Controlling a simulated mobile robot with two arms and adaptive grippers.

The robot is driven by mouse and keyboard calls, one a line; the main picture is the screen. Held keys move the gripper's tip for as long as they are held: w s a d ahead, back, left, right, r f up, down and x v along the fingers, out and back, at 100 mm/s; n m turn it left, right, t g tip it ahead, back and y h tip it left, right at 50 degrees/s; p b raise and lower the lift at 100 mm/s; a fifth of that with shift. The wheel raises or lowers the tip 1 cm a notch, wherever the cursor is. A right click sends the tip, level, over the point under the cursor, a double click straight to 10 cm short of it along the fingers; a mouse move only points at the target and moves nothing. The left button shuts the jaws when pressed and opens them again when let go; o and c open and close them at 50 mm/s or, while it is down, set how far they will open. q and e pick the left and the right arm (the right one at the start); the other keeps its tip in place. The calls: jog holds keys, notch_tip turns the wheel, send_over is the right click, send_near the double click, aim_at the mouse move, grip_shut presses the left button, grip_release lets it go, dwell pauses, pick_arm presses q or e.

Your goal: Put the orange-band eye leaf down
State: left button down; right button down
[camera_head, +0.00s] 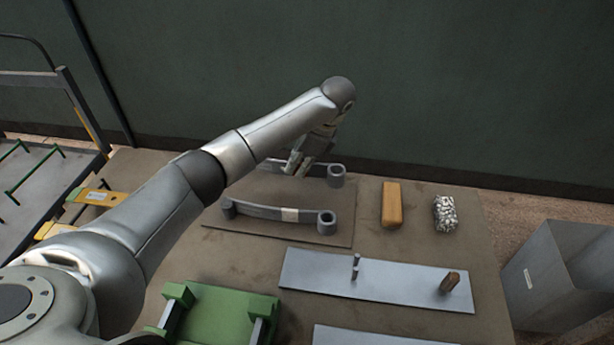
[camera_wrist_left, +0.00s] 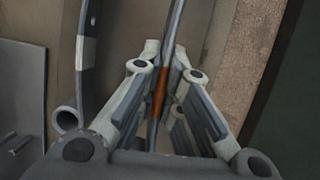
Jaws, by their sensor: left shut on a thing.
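My left gripper (camera_head: 298,168) is over the far part of the brown mat (camera_head: 265,233). It is shut on the orange-band eye leaf (camera_wrist_left: 160,92), a dark grey strip whose orange band lies between the fingers in the left wrist view. In the head view the leaf's eye end (camera_head: 337,176) shows just right of the gripper; the band is hidden there. I cannot tell whether the leaf touches the mat. A second leaf (camera_head: 262,211) with a pale band and eye ends lies nearer on the mat, apart from the held one; it also shows in the left wrist view (camera_wrist_left: 86,52).
An orange block (camera_head: 391,204) and a speckled block (camera_head: 445,214) stand right of the mat. A grey plate (camera_head: 400,288) with upright pins lies in front, and a green fixture (camera_head: 220,315) is front left. A grey bin (camera_head: 560,275) stands beyond the table's right edge.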

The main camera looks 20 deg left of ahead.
aim_at(288, 186)
pick_arm(q)
jog(key=shift+w+a+f+p, duration=0.3)
jog(key=shift+w+a+f, duration=0.1)
jog(key=shift+f, duration=0.1)
jog(key=shift+w+a+f+p, duration=0.25)
jog(key=shift+a+f, duration=0.1)
jog(key=shift+f, duration=0.15)
jog(key=shift+w+a+f, duration=0.35)
jog(key=shift+a+f, duration=0.2)
jog(key=shift+f, duration=1.8)
jog(key=c, duration=2)
grip_release()
jog(key=shift+f, duration=0.2)
jog(key=shift+c, duration=0.2)
jog(key=o, duration=0.4)
jog(key=shift+s+r, duration=0.1)
